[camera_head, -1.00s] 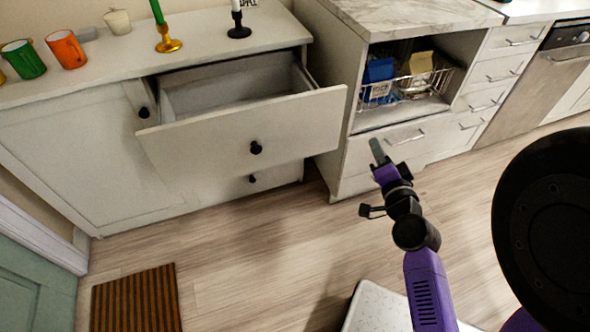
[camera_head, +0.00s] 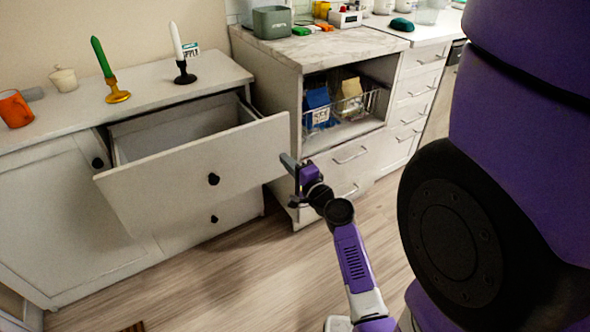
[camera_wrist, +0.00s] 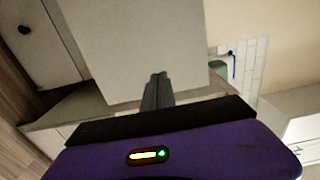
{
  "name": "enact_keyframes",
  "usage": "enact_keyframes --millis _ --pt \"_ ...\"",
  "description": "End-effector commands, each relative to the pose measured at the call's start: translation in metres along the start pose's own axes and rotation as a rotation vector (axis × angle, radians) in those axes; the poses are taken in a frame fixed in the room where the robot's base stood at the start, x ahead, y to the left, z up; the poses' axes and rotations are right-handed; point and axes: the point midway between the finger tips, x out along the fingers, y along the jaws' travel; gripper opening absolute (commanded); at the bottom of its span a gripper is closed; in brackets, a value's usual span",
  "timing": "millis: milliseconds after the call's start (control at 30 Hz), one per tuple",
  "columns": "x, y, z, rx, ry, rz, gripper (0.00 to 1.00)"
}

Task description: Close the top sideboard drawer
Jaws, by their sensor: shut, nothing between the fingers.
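The top sideboard drawer (camera_head: 180,172) is pulled out, its white front standing well clear of the sideboard (camera_head: 60,215). A round black knob (camera_head: 213,179) is on its front. My gripper (camera_head: 286,160) is shut and empty, at the right edge of the drawer front. In the wrist view the shut fingers (camera_wrist: 157,88) lie in front of a pale panel (camera_wrist: 145,40) that looks like the drawer front. I cannot tell whether they touch it. A lower drawer (camera_head: 225,212) below is shut.
On the sideboard top stand an orange mug (camera_head: 15,110), a white lidded pot (camera_head: 63,79) and two candlesticks with candles (camera_head: 117,90). A marble-topped cabinet (camera_head: 320,50) with a wire basket (camera_head: 350,103) stands to the right.

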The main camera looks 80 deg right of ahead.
Motion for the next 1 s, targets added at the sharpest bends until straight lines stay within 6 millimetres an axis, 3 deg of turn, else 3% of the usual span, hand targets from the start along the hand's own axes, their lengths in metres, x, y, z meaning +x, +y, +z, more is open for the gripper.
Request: enact_keyframes --millis 100,333,1000 --pt "0.023 -0.001 0.0 -0.002 0.0 -0.001 0.0" --pt "0.05 0.0 0.0 -0.002 0.0 0.0 0.0" --pt "0.064 0.0 0.001 -0.002 -0.001 -0.001 0.0"
